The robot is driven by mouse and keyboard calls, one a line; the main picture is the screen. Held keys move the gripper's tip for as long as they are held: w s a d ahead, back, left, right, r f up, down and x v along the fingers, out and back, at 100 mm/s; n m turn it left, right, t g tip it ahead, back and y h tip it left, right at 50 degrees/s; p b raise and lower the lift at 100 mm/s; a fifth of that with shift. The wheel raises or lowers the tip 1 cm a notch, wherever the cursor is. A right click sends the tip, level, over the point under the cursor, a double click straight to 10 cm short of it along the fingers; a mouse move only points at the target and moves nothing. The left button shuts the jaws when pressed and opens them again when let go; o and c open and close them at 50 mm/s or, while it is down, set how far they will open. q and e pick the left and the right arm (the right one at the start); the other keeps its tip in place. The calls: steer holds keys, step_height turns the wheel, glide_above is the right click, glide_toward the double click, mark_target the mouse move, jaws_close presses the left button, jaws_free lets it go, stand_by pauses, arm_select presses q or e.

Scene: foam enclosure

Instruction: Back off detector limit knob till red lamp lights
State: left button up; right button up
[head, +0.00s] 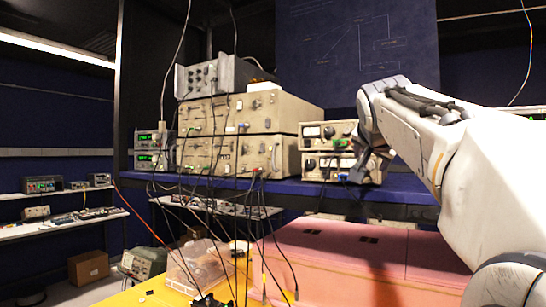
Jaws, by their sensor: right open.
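Two small beige instruments with meters and dark knobs are stacked on the blue shelf, an upper one (318,130) and a lower one (316,163). My right arm comes in from the right, and my right gripper (364,166) is at the right end of their front panels. It is open, with nothing visible between its fingers. Whether it touches a panel or a knob I cannot tell. The gripper and wrist hide the right part of both panels. I cannot pick out the detector limit knob or a lit red lamp at this size. My left gripper is not in view.
Larger beige instruments (236,154) with many hanging cables stand left of the small pair, with a grey unit on top. Two green-display units (148,160) stand further left. Below are a pink foam enclosure (335,247) and a clear plastic box (196,266) on a yellow surface.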

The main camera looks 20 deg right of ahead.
mark_target(368, 165)
steer(key=shift+p+x, duration=0.4)
steer(key=shift+x, duration=1.25)
steer(key=shift+c, duration=0.3)
jaws_close()
steer(key=shift+n, duration=0.3)
steer(key=shift+w+a+r+n+g+h+p, duration=0.15)
steer(key=shift+n+g+h+p, duration=0.25)
steer(key=shift+n+g, duration=0.5)
steer(key=shift+w+a+n+g+h, duration=0.1)
steer(key=shift+n+g+h, duration=0.65)
steer(key=shift+n, duration=0.65)
